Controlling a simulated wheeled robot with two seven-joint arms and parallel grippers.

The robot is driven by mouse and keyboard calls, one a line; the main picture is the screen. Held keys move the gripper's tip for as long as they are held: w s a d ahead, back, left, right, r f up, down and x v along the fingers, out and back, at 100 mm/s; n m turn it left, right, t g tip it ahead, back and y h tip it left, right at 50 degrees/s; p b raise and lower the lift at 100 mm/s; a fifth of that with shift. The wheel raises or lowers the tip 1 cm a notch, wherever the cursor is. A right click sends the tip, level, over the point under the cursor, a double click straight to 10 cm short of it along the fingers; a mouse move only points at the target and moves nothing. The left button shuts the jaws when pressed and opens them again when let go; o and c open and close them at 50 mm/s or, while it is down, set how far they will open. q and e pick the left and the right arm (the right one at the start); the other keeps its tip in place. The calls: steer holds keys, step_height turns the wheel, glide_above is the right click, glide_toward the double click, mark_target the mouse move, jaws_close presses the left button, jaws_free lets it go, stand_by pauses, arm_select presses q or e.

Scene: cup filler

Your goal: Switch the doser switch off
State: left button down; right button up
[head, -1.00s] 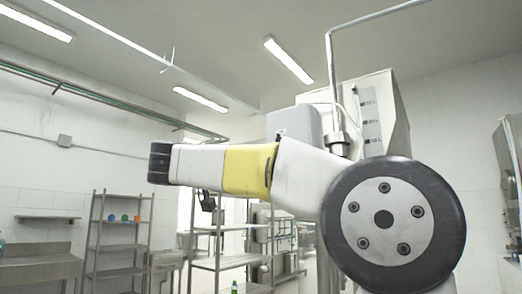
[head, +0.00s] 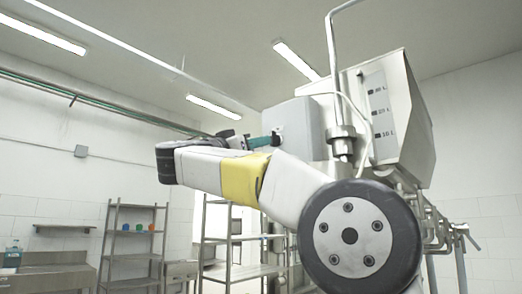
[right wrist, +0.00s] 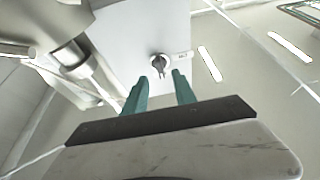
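The doser's grey control box (head: 304,128) stands high on the right in the head view, beside the hopper. Its rotary switch (right wrist: 159,66) shows on the box face (right wrist: 135,38) in the right wrist view, with a small pale label to its right. My right gripper (right wrist: 160,77) has two teal fingers spread apart, with nothing between them. The switch knob lies just beyond the fingertips, roughly centred between them. In the head view the right gripper (head: 264,141) is beside the box's left face, largely hidden by my arm. Contact cannot be told. My left gripper is not in view.
The hopper (head: 401,105) with volume marks and a metal pipe with a nozzle (head: 343,143) stand right of the box. The nozzle (right wrist: 70,55) is left of the fingers in the wrist view. Metal shelves (head: 132,240) and a sink (head: 45,272) are farther back at the left.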

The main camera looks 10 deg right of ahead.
mark_target(273, 139)
steer(key=x, duration=0.5)
steer(key=shift+w+d, duration=0.2)
steer(key=shift+d, duration=0.05)
jaws_close()
